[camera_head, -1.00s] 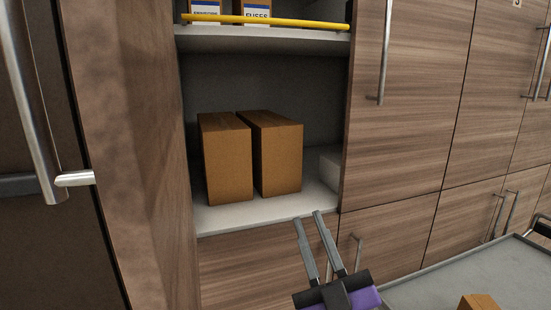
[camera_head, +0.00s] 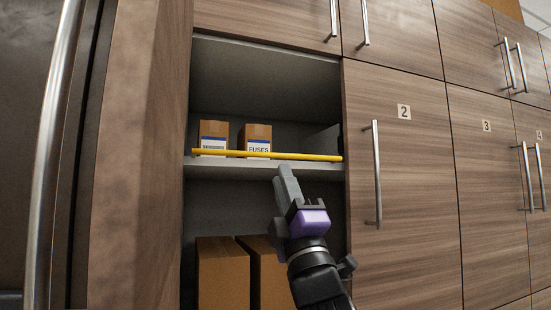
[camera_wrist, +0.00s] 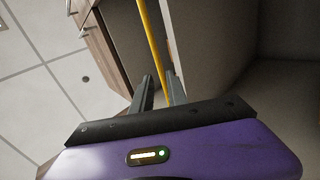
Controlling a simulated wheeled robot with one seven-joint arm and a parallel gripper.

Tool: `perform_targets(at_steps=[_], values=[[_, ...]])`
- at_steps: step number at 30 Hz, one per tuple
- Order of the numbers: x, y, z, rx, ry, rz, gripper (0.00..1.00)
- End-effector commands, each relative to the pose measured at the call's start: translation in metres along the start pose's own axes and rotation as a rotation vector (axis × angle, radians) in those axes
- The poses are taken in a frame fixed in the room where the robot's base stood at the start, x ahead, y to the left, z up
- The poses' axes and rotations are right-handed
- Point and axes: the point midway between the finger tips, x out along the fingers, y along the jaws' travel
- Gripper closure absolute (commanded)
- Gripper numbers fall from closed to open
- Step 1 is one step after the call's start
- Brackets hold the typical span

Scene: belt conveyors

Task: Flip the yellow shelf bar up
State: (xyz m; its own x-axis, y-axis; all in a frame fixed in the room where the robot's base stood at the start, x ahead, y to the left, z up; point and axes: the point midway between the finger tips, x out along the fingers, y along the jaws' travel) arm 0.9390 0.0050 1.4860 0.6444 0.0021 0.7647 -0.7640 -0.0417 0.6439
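The yellow shelf bar (camera_head: 220,153) runs level across the front edge of the upper shelf, in front of two boxes. My gripper (camera_head: 285,170) reaches up from below, its tips just under the bar toward its right half. In the wrist view the bar (camera_wrist: 150,38) runs down toward the gap between my two fingers (camera_wrist: 158,76). The fingers stand apart with nothing visibly held. I cannot tell whether they touch the bar.
A fuses box (camera_head: 256,134) and another small labelled box (camera_head: 213,133) sit behind the bar. Two larger brown boxes, one at the left (camera_head: 222,275), stand on the shelf below. A closed cabinet door (camera_head: 415,200) bounds the opening on the right.

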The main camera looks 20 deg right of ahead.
Motion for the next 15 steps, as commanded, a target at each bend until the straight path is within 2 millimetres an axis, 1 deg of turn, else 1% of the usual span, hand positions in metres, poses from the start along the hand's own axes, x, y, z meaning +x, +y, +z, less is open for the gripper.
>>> perform_targets(at_steps=[5,8,15], values=[[0.007,0.001,0.001,-0.048,-0.004,-0.004,0.81],[0.019,0.001,0.001,-0.047,-0.005,-0.003,0.81],[0.057,0.002,0.001,-0.045,-0.004,-0.003,0.81]])
